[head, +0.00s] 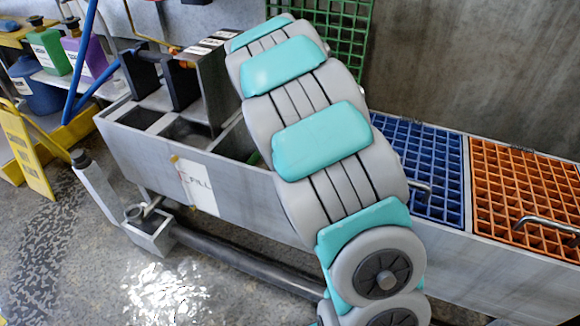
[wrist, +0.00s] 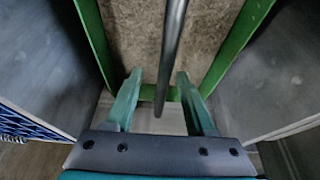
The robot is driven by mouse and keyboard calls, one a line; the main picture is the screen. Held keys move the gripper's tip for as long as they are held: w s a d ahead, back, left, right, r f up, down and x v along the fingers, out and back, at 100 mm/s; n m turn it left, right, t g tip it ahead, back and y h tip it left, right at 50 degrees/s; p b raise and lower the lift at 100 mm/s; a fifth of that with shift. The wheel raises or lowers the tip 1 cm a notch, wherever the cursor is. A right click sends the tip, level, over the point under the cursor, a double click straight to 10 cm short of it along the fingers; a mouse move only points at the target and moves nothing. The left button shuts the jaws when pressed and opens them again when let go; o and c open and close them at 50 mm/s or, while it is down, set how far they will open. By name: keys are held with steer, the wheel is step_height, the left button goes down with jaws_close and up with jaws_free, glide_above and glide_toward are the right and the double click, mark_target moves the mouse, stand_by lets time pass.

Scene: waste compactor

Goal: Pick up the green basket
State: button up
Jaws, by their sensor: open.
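In the wrist view, the green basket shows as two green rim edges (wrist: 232,50) on either side of a brownish, rough surface. A dark metal bar (wrist: 172,50), which looks like its handle, runs down the middle and ends between my fingers. My gripper (wrist: 160,85) is open, with one teal finger on each side of the bar; contact is not visible. In the head view, my arm hides my gripper and most of the basket.
A green grid (head: 350,35) stands upright against the wall behind the trough (head: 150,150). Blue (head: 425,165) and orange (head: 525,195) grids with metal handles lie to the right. Bottles and a yellow sign (head: 25,150) are at left.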

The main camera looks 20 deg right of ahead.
steer(key=x, duration=0.4)
steer(key=shift+w+a+f, duration=0.1)
steer(key=shift+w+f, duration=0.1)
steer(key=shift+f, duration=0.15)
jaws_close()
stand_by(1.1)
